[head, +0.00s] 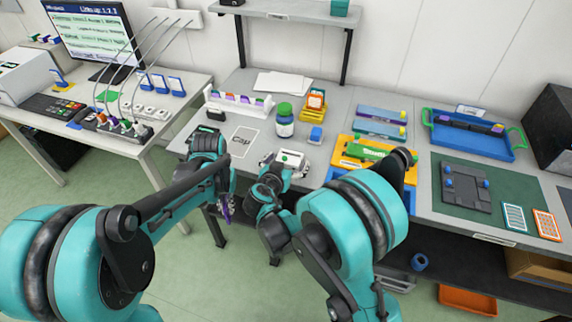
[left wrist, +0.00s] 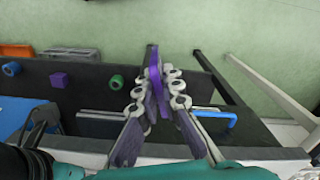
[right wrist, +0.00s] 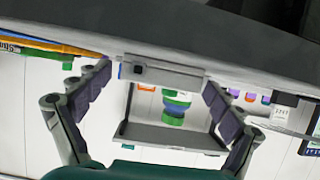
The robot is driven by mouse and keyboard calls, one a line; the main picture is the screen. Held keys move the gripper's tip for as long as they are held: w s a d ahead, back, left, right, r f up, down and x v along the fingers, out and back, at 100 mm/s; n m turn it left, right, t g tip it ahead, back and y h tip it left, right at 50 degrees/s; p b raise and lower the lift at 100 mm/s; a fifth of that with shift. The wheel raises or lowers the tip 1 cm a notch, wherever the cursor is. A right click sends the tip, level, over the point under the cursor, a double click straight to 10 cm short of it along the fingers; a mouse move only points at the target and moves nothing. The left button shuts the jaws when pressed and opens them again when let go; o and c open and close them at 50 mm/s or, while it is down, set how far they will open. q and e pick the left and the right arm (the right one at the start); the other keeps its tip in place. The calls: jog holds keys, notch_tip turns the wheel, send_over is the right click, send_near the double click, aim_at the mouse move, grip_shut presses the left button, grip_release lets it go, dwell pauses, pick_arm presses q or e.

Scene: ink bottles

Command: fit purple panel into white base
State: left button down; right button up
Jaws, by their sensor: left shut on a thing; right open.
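The purple panel (left wrist: 155,82) is thin and held edge-on between the fingertips of my left gripper (left wrist: 158,92) in the left wrist view. In the head view my left gripper (head: 225,205) is low, in front of the table's front edge, with a bit of purple (head: 227,211) showing.
A paper marked "Cap" (head: 243,141) lies left.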

jog(key=c, duration=1.3)
